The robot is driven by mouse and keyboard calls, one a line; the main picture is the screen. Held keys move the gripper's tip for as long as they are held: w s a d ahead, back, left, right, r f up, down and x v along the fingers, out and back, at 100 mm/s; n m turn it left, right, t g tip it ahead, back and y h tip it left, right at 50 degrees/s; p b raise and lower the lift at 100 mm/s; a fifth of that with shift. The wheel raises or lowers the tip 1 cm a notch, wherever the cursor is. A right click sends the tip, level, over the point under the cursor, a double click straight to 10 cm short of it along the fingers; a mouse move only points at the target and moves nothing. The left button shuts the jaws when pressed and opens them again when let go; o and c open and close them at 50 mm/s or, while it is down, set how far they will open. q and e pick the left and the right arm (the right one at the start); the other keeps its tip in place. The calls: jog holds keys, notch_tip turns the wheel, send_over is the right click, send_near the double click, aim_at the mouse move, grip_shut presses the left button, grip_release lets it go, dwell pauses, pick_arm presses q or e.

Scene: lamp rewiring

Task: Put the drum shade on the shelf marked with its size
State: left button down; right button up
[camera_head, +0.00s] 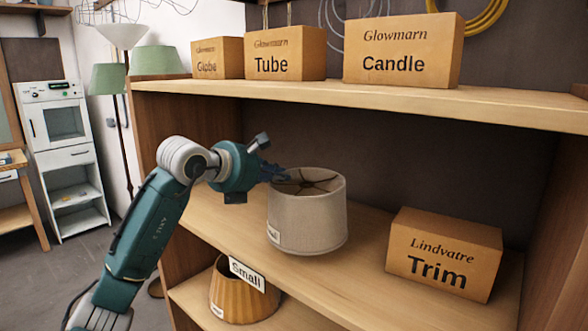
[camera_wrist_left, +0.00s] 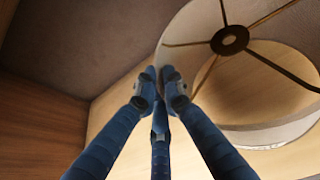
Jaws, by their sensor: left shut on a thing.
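The drum shade (camera_head: 308,222) is pale grey-beige, with dark spokes inside its open top. It is upright over the middle shelf board (camera_head: 365,285); I cannot tell whether it touches the board. A small tag on its lower left side is too small to read. My left gripper (camera_head: 275,176) is shut on the left part of the shade's top rim. The left wrist view shows the fingers (camera_wrist_left: 160,88) meeting at the rim of the shade (camera_wrist_left: 190,35). A white "Small" sign (camera_head: 247,275) is at the front edge of the middle board. My right gripper is out of view.
A "Trim" box (camera_head: 443,255) stands right of the shade. A pleated amber shade (camera_head: 238,298) sits on the board below. "Globe" (camera_head: 216,59), "Tube" (camera_head: 285,54) and "Candle" (camera_head: 402,52) boxes stand on the top board (camera_head: 350,100). A green shade (camera_head: 157,60) stands at its left end.

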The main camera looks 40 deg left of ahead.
aim_at(293, 181)
pick_arm(q)
jog(key=p+x, duration=0.3)
jog(key=x, duration=0.4)
jog(key=shift+f+p, duration=0.25)
jog(key=shift+p, duration=0.15)
jog(key=shift+f, duration=0.2)
jog(key=shift+s, duration=0.15)
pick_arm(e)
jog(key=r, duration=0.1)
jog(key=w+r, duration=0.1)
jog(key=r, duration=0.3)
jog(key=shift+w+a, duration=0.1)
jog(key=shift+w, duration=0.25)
pick_arm(q)
jog(key=c, duration=1.8)
grip_release()
jog(key=shift+c, duration=0.2)
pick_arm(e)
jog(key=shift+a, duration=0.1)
